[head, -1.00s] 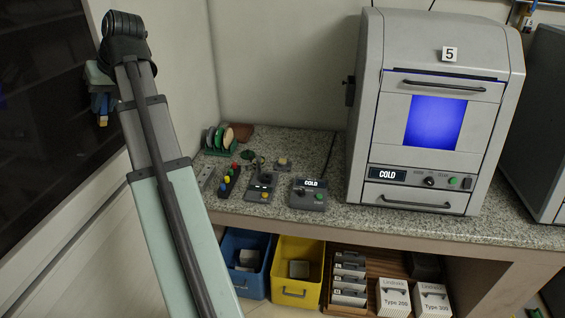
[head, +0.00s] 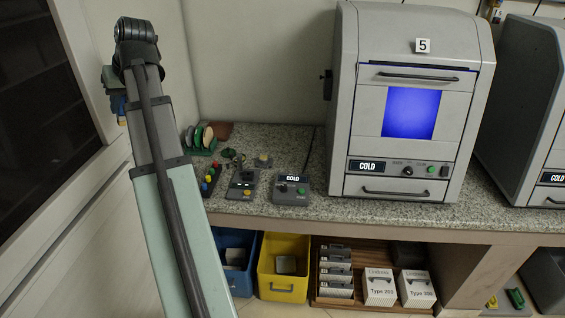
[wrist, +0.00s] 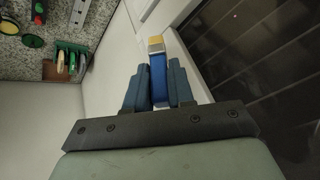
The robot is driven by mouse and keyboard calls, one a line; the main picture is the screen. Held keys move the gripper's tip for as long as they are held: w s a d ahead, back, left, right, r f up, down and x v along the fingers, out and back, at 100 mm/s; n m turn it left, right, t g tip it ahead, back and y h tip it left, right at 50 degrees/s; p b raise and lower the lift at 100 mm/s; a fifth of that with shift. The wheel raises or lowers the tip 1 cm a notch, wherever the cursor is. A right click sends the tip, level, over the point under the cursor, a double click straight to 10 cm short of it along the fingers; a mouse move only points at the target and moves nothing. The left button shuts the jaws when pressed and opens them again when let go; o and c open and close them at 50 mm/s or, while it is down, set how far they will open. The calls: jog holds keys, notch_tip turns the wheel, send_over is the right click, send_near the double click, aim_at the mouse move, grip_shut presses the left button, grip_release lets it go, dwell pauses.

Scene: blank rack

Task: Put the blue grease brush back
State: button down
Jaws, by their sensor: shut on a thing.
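The blue grease brush (wrist: 158,78) has a blue handle and a yellowish end. My gripper (wrist: 159,68) is shut on its handle in the wrist view, with the yellowish end pointing out beyond the fingertips. In the head view the gripper shows small and partly hidden by my arm at the upper left, with the brush (head: 122,118) below it. It is held in the air beside the dark-panelled wall, left of the counter.
The granite counter (head: 330,205) carries a green rack of discs (head: 200,150), small control boxes and a grey COLD cabinet (head: 345,110). Below stand a blue bin (head: 236,282), a yellow bin (head: 283,288), a file tray and white boxes (head: 380,289). A green-handled item (head: 516,298) lies low at right.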

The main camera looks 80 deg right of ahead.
jog(key=s+d+f+m+g+h, duration=0.1)
jog(key=s+d+f+m+g, duration=0.15)
jog(key=s+d+f, duration=0.85)
jog(key=s+d+f+m+g+h, duration=0.15)
jog(key=s+d+f+m, duration=0.25)
jog(key=s+d+f, duration=0.7)
jog(key=s+d+f+m+g, duration=0.25)
jog(key=s+d+f, duration=0.35)
jog(key=s+d, duration=1)
jog(key=f, duration=0.9)
jog(key=shift+a, duration=0.25)
jog(key=shift+f, duration=0.15)
jog(key=c, duration=1)
grip_release()
jog(key=shift+w, duration=0.1)
jog(key=v, duration=1.2)
jog(key=shift+a, duration=0.1)
